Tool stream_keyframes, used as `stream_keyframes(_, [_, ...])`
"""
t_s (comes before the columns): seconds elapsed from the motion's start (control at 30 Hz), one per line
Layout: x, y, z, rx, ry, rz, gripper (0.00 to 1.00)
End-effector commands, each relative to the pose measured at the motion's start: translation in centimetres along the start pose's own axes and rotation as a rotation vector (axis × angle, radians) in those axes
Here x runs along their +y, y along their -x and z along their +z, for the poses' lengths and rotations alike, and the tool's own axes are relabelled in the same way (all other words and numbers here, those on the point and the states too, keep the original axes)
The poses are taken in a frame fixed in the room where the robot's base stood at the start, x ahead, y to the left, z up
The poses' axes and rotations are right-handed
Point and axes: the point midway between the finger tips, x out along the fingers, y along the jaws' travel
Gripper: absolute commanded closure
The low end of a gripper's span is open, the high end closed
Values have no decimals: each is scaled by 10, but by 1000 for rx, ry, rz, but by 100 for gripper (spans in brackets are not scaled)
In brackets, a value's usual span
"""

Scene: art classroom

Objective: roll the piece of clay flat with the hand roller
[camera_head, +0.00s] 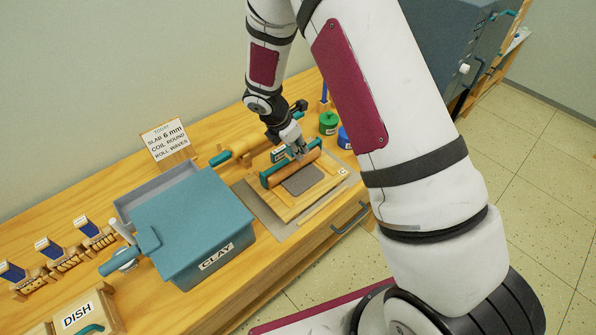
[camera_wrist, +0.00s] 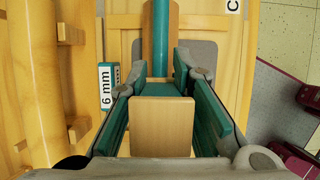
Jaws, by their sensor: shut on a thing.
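The grey piece of clay (camera_head: 303,180) lies as a flat slab on a wooden board (camera_head: 288,213). In the wrist view the clay (camera_wrist: 207,60) shows beside the roller. The hand roller (camera_head: 284,172), wooden with teal parts, lies across the clay's far-left side in the head view. My gripper (camera_head: 298,152) is above the roller, shut on its wooden handle block. In the wrist view the teal pads of my gripper (camera_wrist: 163,112) stand on either side of this block. The roller's underside and its contact with the clay are hidden.
A teal 6 mm piece (camera_wrist: 106,88) lies beside the board. A rolling pin (camera_head: 245,143) and green jar (camera_head: 328,123) stand behind. A grey mat (camera_head: 262,213) lies under the board. A blue CLAY bin (camera_head: 190,225) is at left. A sign (camera_head: 166,140) stands near the wall.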

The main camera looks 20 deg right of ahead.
Motion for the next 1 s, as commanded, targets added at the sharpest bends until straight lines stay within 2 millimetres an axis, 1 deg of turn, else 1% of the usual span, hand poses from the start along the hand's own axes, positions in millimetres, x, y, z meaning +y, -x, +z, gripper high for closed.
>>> stream_keyframes(0.3, [-14, 0, -1, 1, 2, -2, 100])
stream_keyframes(0.53, [-18, 0, -1, 2, 1, 0, 100])
stream_keyframes(0.73, [-29, -2, -2, 1, 2, -1, 100])
stream_keyframes(1.0, [-37, -3, -2, 1, 1, -4, 100])
